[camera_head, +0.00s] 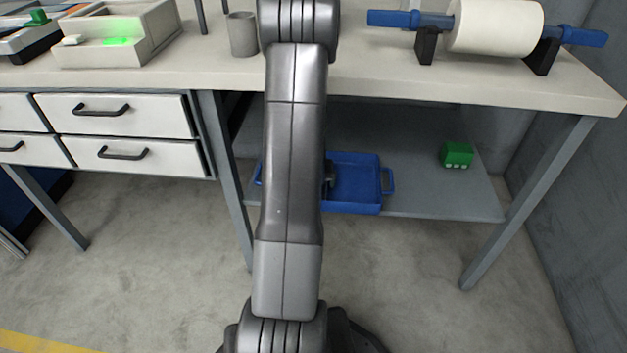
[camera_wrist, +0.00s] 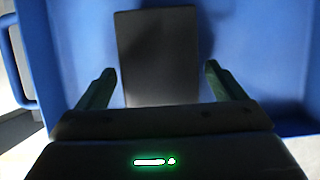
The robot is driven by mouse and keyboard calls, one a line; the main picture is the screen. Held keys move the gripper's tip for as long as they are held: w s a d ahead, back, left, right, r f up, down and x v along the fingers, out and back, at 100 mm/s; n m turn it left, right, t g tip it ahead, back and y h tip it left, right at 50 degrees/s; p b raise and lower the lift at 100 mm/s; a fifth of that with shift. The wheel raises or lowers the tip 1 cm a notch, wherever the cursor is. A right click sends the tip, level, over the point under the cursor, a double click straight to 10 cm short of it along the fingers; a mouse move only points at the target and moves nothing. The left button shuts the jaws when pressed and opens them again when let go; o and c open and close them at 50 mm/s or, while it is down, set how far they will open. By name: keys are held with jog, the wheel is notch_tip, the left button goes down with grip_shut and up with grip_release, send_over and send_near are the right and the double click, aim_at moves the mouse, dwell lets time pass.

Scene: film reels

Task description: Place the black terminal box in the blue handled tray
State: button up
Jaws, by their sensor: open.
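The blue handled tray (camera_head: 358,182) sits on the lower shelf under the bench, its middle left part hidden behind my arm. In the wrist view, its blue floor and wall (camera_wrist: 262,60) fill most of the picture, with a handle at the left. The black terminal box (camera_wrist: 158,50) shows as a dark rectangle inside the tray, seemingly lying on its floor. My gripper (camera_wrist: 160,75) is open over the tray, with one finger on each side of the box's near end and gaps to both. In the head view, my gripper is mostly hidden by my arm.
A green block (camera_head: 457,155) stands on the grey shelf (camera_head: 430,195) to the right of the tray, with free shelf between. The bench top (camera_head: 380,85) overhangs the shelf, and a bench leg (camera_head: 530,205) stands at the right. Drawers (camera_head: 115,115) are at the left.

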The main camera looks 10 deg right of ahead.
jog(key=p+v, duration=0.5)
jog(key=v, duration=0.4)
jog(key=shift+r+p, duration=0.3)
jog(key=shift+p+v, duration=0.45)
jog(key=shift+v, duration=0.35)
